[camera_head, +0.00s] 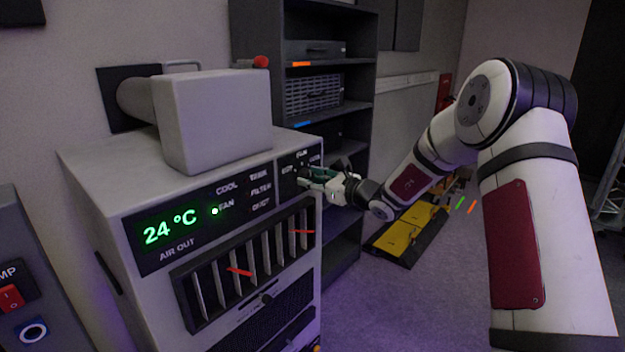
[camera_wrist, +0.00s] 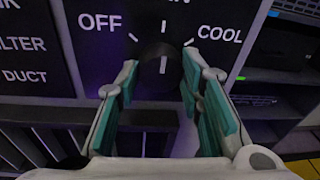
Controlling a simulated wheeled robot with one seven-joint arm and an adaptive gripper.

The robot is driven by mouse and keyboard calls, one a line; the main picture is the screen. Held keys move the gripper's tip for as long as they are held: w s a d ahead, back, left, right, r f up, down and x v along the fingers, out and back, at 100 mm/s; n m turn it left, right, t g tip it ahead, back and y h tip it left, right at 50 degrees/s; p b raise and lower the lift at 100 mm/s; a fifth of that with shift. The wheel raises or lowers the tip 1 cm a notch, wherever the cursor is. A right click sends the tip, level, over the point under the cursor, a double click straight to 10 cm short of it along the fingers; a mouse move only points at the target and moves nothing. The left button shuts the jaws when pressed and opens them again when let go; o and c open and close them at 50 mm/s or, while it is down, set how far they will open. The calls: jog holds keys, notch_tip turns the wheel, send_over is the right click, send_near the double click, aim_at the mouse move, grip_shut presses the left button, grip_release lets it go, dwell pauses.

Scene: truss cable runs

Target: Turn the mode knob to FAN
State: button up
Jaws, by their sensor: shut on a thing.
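The dark mode knob (camera_wrist: 155,60) is on the unit's front panel (camera_head: 295,165), between the OFF and COOL labels in the wrist view. A pale line on the knob runs roughly upright, toward the tick below a label cut off at the top edge. My gripper (camera_wrist: 160,82) has its teal pads on either side of the knob and is shut on it. In the head view my gripper (camera_head: 318,176) reaches the panel from the right and hides the knob. The display (camera_head: 170,226) reads 24 °C, with a lit dot beside FAN.
A louvred air outlet (camera_head: 245,265) with red ribbons lies below the panel. A grey box and duct (camera_head: 215,120) sit on top of the unit. A dark shelf (camera_head: 325,100) stands behind. Yellow floor plates (camera_head: 410,233) lie to the right on open floor.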

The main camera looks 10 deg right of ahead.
jog(key=o, duration=1.2)
jog(key=shift+c, duration=0.2)
jog(key=v, duration=1.2)
